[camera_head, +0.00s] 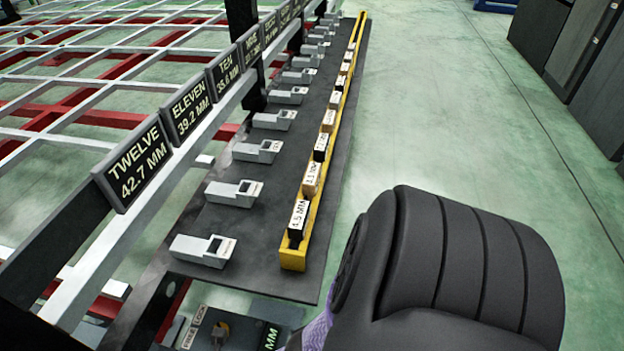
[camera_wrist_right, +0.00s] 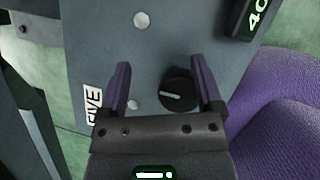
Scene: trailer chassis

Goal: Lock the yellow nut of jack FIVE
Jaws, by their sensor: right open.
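In the right wrist view a grey panel (camera_wrist_right: 195,30) carries a white label reading FIVE (camera_wrist_right: 93,105). A round black knob (camera_wrist_right: 179,92) with a pale pointer line sits on this panel. My right gripper (camera_wrist_right: 160,64) is open, its two purple fingers apart over the panel; the knob shows between them, nearer the right finger, and nothing is held. No yellow nut shows in this view. In the head view a small brownish-yellow knob (camera_head: 221,329) sits on a panel at the bottom edge beside a FREE/LOCK label; its jack number is not visible. My left gripper is not in view.
In the head view a dark shelf (camera_head: 225,225) holds grey gauges (camera_head: 205,250) and a yellow rail (camera_head: 294,258) of labelled blocks. A sign reading TWELVE (camera_head: 138,165) stands left. Green floor is clear at right.

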